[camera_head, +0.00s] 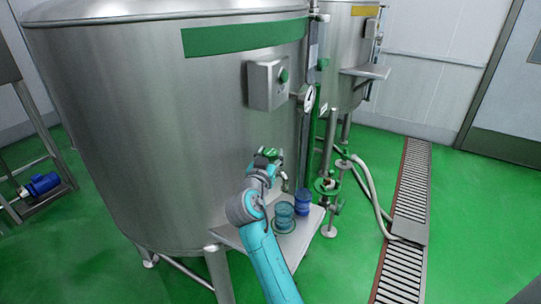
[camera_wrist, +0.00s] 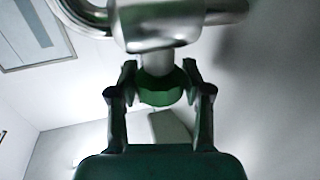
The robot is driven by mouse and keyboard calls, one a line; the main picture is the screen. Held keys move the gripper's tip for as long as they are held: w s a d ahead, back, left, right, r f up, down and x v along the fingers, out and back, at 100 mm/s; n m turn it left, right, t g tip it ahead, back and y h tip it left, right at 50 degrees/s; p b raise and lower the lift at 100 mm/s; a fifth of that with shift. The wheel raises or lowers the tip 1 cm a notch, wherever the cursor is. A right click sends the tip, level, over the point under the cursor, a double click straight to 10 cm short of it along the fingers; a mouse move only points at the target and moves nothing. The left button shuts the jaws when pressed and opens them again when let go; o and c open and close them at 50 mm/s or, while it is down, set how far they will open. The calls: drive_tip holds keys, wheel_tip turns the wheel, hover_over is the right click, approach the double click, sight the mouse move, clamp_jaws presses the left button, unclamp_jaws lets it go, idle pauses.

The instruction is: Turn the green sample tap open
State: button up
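The green sample tap (camera_wrist: 160,88) is a round, faceted green knob under a shiny steel fitting in the wrist view. In the head view its green top (camera_head: 268,152) shows at the tank's lower front. My gripper (camera_wrist: 160,78) reaches up from below, with one dark finger on each side of the knob. Both fingertips appear to press against its sides, though the contact is partly dark. In the head view my gripper is small and mostly merged with the tap and my wrist.
A steel shelf (camera_head: 281,247) under the tap holds a teal jar (camera_head: 284,217) and a blue jar (camera_head: 302,200), close beside my arm. The large steel tank (camera_head: 150,120) stands behind. A hose (camera_head: 372,190) and a floor drain (camera_head: 411,190) lie to the right.

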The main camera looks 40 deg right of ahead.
drive_tip(key=c, duration=0.5)
drive_tip(key=shift+n+t+y, duration=0.4)
drive_tip(key=shift+t, duration=0.1)
drive_tip(key=shift+s+d+n+t+y, duration=0.1)
drive_tip(key=shift+n+t+y, duration=1.4)
drive_tip(key=shift+t+y, duration=0.15)
drive_tip(key=n+t+y, duration=0.2)
drive_tip(key=n+y, duration=0.1)
drive_tip(key=y, duration=0.2)
drive_tip(key=n+y, duration=0.2)
drive_tip(key=y, duration=0.2)
drive_tip(key=n+t+y, duration=0.1)
drive_tip(key=n+y, duration=0.2)
drive_tip(key=y, duration=0.1)
drive_tip(key=shift+d+n, duration=0.1)
drive_tip(key=shift+n, duration=0.2)
drive_tip(key=n+g+y, duration=0.1)
drive_tip(key=n+y, duration=0.1)
drive_tip(key=y, duration=0.2)
drive_tip(key=n+g+y, duration=0.1)
drive_tip(key=n+y, duration=0.2)
drive_tip(key=shift+g+y, duration=0.35)
drive_tip(key=shift+n+y, duration=0.3)
drive_tip(key=shift+n, duration=0.1)
